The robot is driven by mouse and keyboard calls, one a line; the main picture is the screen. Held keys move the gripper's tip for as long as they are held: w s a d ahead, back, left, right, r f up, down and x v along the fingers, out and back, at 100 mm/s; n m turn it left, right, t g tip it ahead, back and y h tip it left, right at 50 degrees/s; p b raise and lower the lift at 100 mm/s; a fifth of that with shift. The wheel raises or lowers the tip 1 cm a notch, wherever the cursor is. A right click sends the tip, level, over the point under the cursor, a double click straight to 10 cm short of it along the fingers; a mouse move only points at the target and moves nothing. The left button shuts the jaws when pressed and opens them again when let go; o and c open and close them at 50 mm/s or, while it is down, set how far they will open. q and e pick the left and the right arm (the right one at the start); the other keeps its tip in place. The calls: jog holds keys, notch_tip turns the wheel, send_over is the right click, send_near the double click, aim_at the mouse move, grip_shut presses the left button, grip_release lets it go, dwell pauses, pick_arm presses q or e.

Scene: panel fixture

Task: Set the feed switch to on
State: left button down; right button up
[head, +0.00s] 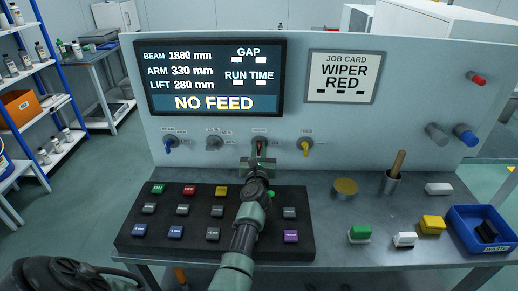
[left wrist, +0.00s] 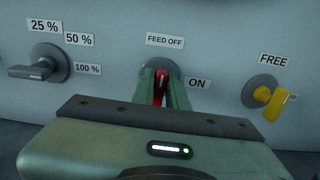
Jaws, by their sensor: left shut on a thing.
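The feed switch is a red knob (left wrist: 160,88) on the upright panel, between a "FEED OFF" label (left wrist: 165,40) above it and an "ON" label (left wrist: 197,84) to its right. The red handle stands about upright, toward "FEED OFF". My left gripper (left wrist: 164,90) is shut on it, with one green finger on each side. In the head view the same gripper (head: 259,160) reaches up to the switch from below, over the button box. The lower part of the knob is hidden by the gripper. My right gripper is not in view.
A grey knob (left wrist: 45,65) sits left of the switch and a yellow knob (left wrist: 272,100) right of it. The screen (head: 212,85) reads "NO FEED". A black button box (head: 130,240) lies below; a blue bin (head: 458,233) and several coloured blocks are at right.

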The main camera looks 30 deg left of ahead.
pick_arm(q)
jog(key=shift+m, duration=0.4)
jog(key=m+p, duration=0.2)
jog(key=m, duration=0.2)
jog(key=shift+d, duration=0.1)
jog(key=m+p, duration=0.1)
jog(key=m, duration=0.2)
jog(key=shift+w+m, duration=0.1)
jog(key=shift+m, duration=0.3)
jog(key=m+p, duration=0.1)
jog(key=m, duration=0.3)
jog(key=shift+m+p, duration=0.3)
jog(key=shift+p, duration=0.05)
jog(key=shift+f+m+p, duration=0.1)
jog(key=shift+m+p, duration=0.6)
jog(key=shift+m, duration=1.5)
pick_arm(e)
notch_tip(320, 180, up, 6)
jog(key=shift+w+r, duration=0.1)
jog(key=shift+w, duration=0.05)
pick_arm(q)
jog(key=c, duration=1.5)
grip_release()
jog(key=shift+w+f, duration=0.1)
jog(key=shift+f, duration=0.1)
